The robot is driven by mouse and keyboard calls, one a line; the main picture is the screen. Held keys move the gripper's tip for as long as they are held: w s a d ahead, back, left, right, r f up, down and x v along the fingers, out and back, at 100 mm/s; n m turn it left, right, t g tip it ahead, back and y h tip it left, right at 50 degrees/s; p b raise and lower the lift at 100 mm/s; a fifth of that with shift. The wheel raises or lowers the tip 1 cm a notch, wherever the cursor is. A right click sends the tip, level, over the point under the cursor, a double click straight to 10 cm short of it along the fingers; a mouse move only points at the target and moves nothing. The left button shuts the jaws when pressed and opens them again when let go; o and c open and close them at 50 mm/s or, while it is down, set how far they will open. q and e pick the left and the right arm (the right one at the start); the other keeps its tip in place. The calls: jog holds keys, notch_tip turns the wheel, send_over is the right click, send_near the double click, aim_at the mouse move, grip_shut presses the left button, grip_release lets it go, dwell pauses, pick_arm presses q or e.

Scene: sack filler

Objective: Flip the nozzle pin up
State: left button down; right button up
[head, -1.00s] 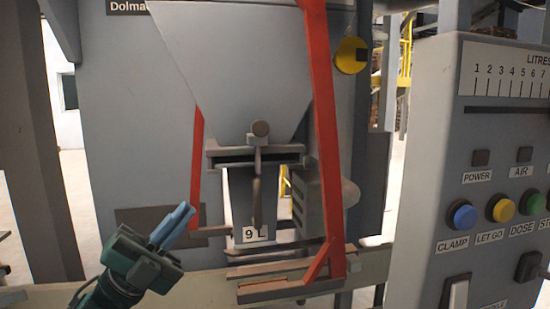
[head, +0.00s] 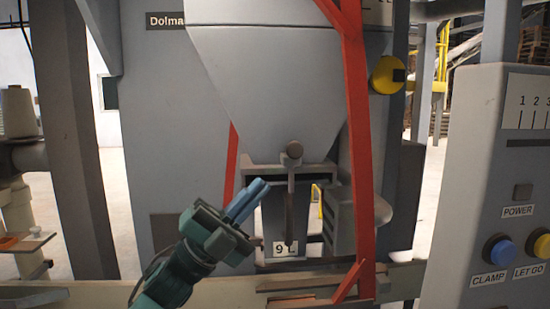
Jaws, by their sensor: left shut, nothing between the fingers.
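The nozzle pin (head: 290,205) is a dark thin bar in the head view. My right gripper is not in view.
A red frame bar (head: 358,150) stands right of the nozzle and another (head: 231,165) left of it. A ledge (head: 310,284) crosses below. The control panel (head: 480,180) with its blue CLAMP button (head: 499,249) is at the right. A cone-topped machine (head: 18,115) is far left.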

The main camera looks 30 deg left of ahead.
aim_at(288, 154)
pick_arm(q)
jog(key=p+x, duration=0.1)
jog(key=x, duration=0.3)
jog(key=shift+r, duration=0.2)
jog(key=shift+w+d+r+p, duration=0.2)
jog(key=shift+w+d+p, duration=0.1)
jog(key=shift+w+p, duration=0.05)
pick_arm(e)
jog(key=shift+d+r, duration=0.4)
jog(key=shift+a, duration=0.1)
pick_arm(q)
jog(key=shift+r, duration=0.25)
notch_tip(288, 154, up, 4)
jog(key=p, duration=0.2)
jog(key=shift+f+p, duration=0.25)
jog(key=shift+p, duration=0.15)
jog(key=shift+s+a, duration=0.1)
jog(key=shift+a, duration=0.05)
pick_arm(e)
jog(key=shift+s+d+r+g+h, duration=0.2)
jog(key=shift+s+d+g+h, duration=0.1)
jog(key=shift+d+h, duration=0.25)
pick_arm(q)
jog(key=shift+f, duration=0.1)
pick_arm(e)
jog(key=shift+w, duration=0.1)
